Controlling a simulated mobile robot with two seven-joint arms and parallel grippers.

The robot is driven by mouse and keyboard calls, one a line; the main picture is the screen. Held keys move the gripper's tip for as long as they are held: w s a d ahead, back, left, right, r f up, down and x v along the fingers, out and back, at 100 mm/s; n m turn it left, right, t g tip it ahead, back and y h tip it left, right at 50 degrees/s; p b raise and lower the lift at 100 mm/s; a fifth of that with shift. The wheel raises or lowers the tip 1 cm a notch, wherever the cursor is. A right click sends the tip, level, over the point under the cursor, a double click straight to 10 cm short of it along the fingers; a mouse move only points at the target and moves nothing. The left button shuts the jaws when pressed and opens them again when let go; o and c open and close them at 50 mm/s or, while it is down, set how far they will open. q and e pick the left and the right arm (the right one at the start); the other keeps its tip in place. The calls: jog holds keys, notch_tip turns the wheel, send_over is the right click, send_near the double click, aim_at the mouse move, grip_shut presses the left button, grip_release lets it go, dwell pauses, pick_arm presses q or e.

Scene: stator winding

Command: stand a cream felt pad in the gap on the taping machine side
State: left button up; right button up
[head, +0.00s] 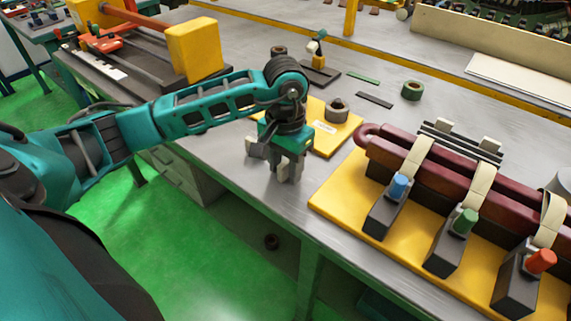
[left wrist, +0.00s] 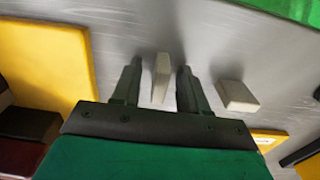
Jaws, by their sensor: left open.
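My left gripper (head: 286,176) is open and points down over the bare table near its front edge. In the left wrist view (left wrist: 160,85) a cream pad (left wrist: 161,78) shows between its two fingers, with a narrow space on each side. A second cream pad (left wrist: 237,95) is to the right, outside the fingers; in the head view this pad (head: 254,147) shows just left of the gripper. Dark red coil bars (head: 395,160) lie on a yellow board (head: 340,199) to the right, with a gap between them. My right gripper is not seen.
Black clamps with blue (head: 398,187), green and red knobs hold cream straps over the coil. A small yellow board (head: 345,139) with a ring lies behind the gripper. A yellow machine (head: 194,50) is at upper left.

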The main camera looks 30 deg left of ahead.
aim_at(285, 163)
pick_arm(q)
jog(key=shift+r, duration=0.2)
notch_tip(285, 163, up, 12)
jog(key=shift+f, duration=0.1)
dwell(0.7)
